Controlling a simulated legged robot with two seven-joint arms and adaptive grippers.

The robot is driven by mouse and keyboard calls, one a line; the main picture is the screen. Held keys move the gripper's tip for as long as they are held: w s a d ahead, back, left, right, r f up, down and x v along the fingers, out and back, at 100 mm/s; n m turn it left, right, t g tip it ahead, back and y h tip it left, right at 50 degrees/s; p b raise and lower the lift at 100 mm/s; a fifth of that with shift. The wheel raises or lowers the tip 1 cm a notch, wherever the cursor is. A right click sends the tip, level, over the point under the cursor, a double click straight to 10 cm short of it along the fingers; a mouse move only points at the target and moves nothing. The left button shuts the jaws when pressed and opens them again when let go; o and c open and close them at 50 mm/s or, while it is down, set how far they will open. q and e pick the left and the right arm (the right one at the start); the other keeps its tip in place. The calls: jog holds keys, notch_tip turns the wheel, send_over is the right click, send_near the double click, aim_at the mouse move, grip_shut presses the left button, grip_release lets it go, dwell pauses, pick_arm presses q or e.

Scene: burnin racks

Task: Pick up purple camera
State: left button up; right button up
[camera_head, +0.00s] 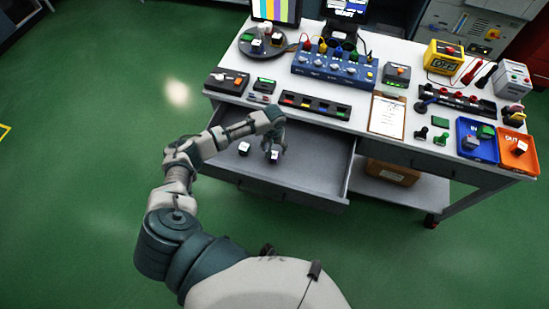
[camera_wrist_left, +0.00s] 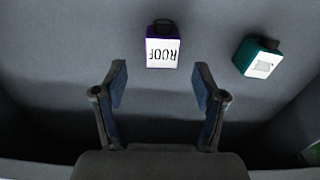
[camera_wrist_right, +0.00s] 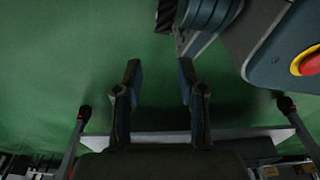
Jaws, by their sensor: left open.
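The purple camera (camera_wrist_left: 162,48) is a small box with a white lettered face, lying on the grey drawer floor in the left wrist view. It is beyond my open left fingertips (camera_wrist_left: 160,88), roughly centred between them and not touched. In the head view my left gripper (camera_head: 274,140) hangs over the open drawer, just above a small white-faced box (camera_head: 273,156); its colour is too small to tell there. My right gripper (camera_wrist_right: 159,80) is open and empty in the right wrist view, with green floor beyond it.
A green box (camera_wrist_left: 258,57) lies right of the purple camera in the left wrist view. Another small box (camera_head: 244,148) shows in the drawer (camera_head: 325,170). Drawer walls surround them. The white bench (camera_head: 360,75) above is crowded with devices, a clipboard (camera_head: 387,114) and trays.

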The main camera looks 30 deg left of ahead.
aim_at(274, 157)
pick_arm(q)
jog(key=shift+s+a+f, duration=0.1)
jog(key=shift+a+f, duration=0.1)
jog(key=shift+f, duration=0.15)
jog(key=f, duration=0.2)
jog(key=s+f+b, duration=0.1)
jog(key=f, duration=0.1)
jog(key=shift+f, duration=0.35)
jog(key=shift+w+d+f, duration=0.1)
jog(key=shift+d, duration=0.25)
jog(key=c, duration=0.6)
jog(key=shift+a, duration=0.2)
jog(key=c, duration=0.7)
jog(key=shift+a, duration=0.1)
pick_arm(e)
jog(key=shift+w+a+r, duration=0.2)
jog(key=shift+w+r, duration=0.25)
jog(key=shift+w, duration=0.1)
jog(key=shift+w+a+r, duration=0.15)
jog(key=shift+w+r, duration=0.3)
jog(key=shift+w, duration=0.05)
